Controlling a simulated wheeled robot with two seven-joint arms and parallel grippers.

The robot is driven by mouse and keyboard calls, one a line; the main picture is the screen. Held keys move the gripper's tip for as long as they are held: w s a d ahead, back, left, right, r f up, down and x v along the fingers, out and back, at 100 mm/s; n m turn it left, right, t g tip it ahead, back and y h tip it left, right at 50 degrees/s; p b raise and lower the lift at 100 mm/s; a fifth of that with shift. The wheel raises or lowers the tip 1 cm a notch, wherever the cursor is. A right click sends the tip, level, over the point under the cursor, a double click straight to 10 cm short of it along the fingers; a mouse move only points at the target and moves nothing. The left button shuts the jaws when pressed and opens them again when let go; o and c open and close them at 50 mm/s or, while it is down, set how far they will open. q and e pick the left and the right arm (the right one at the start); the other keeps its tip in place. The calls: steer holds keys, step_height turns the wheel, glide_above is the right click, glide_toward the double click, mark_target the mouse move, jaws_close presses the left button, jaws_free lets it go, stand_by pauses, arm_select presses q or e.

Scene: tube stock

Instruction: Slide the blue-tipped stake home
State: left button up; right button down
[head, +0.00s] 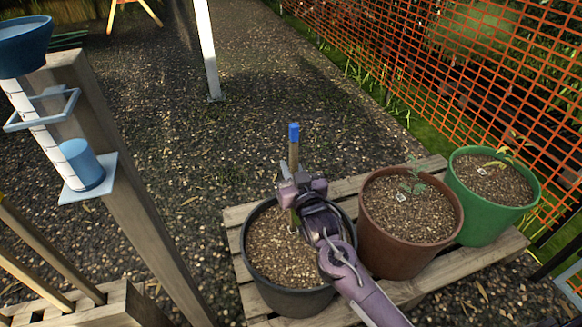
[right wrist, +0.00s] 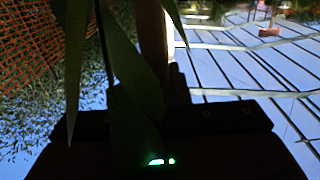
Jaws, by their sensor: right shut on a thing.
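The blue-tipped stake (head: 293,152) is a wooden stick with a blue top end, standing about upright over the black pot (head: 248,222) of brown soil. My right gripper (head: 291,188) is shut around the stake below its blue tip, above the pot. The stake's lower part shows below the jaws and reaches the soil area; whether it enters the soil is hard to tell. In the right wrist view a brown upright shaft (right wrist: 152,45), likely the stake, rises from the dark jaws, with green leaves (right wrist: 125,60) close to the lens. My left gripper is not in view.
A brown pot (head: 385,245) and a green pot (head: 478,225), each with a seedling, stand right of the black pot on a wooden pallet (head: 235,217). A post (head: 135,200) with a rain gauge (head: 82,165) stands left. An orange mesh fence (head: 430,60) runs behind. Gravel is open beyond.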

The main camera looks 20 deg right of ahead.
steer(key=c, duration=1.3)
jaws_free()
steer(key=shift+s, duration=0.1)
steer(key=s+p, duration=0.1)
steer(key=s, duration=0.6)
steer(key=shift+s+p, duration=0.3)
steer(key=shift+p, duration=0.1)
steer(key=shift+d, duration=0.1)
